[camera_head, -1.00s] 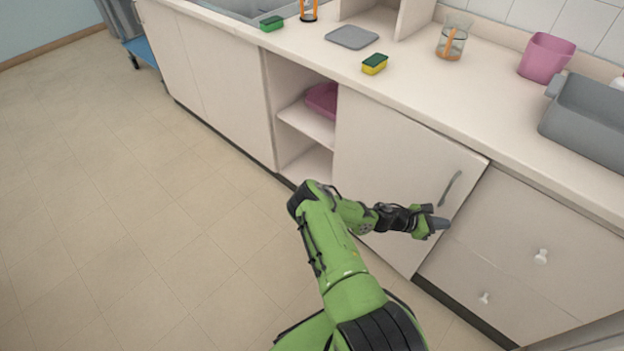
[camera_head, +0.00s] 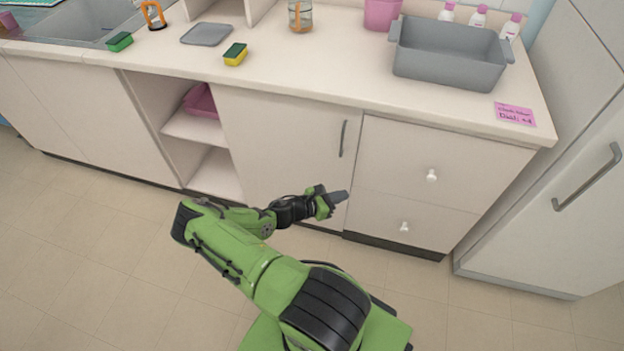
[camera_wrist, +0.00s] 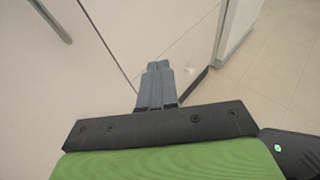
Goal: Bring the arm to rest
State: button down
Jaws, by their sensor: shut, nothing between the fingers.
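My green arm is bent low in front of the counter. My gripper (camera_head: 341,197) points right, in front of the lower part of the cabinet door (camera_head: 275,160) near its right edge. In the wrist view the two grey fingers (camera_wrist: 158,70) lie together, shut and empty, with cabinet fronts beyond them. Whether the fingertips touch the cabinet front cannot be told.
The door handle (camera_head: 343,138) is above my gripper. Drawers with white knobs (camera_head: 431,175) are to the right, then a tall white cabinet (camera_head: 560,210). A grey basin (camera_head: 450,68), sponges (camera_head: 235,54) and a grey tray (camera_head: 207,34) stand on the counter. Floor at left is clear.

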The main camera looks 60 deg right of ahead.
jog(key=shift+s+a+r+p, duration=0.15)
jog(key=shift+s+a+r, duration=0.05)
jog(key=shift+a, duration=0.55)
jog(key=shift+s+a+r+p, duration=0.1)
jog(key=shift+s+a+r, duration=0.15)
jog(key=shift+a, duration=0.45)
jog(key=shift+s+a+r+p, duration=0.15)
jog(key=shift+s+a+r, duration=0.05)
jog(key=shift+a, duration=0.55)
jog(key=w+a+r+m+t+y+p, duration=0.2)
jog(key=w+a+r+m+y, duration=0.35)
jog(key=a+r, duration=0.5)
jog(key=w+a+r+m+t+y+p, duration=0.35)
jog(key=w+a+r+m, duration=0.2)
jog(key=a+r, duration=0.5)
jog(key=s+a+r+t+y+p, duration=0.1)
jog(key=s+a+r+t, duration=0.1)
jog(key=r, duration=0.6)
jog(key=s+a+r+m+t+y+p, duration=0.1)
jog(key=s+a+r+t, duration=0.1)
jog(key=s+a+r, duration=0.3)
jog(key=s+a+r+t+y+p, duration=0.1)
jog(key=s+a+r+t+y, duration=0.1)
jog(key=r, duration=1.1)
jog(key=s+a, duration=0.1)
jog(key=a, duration=0.1)
jog(key=shift+s+a+m+p, duration=0.3)
jog(key=shift+s+a+m, duration=0.05)
jog(key=shift+a+m, duration=0.05)
jog(key=shift+t, duration=0.25)
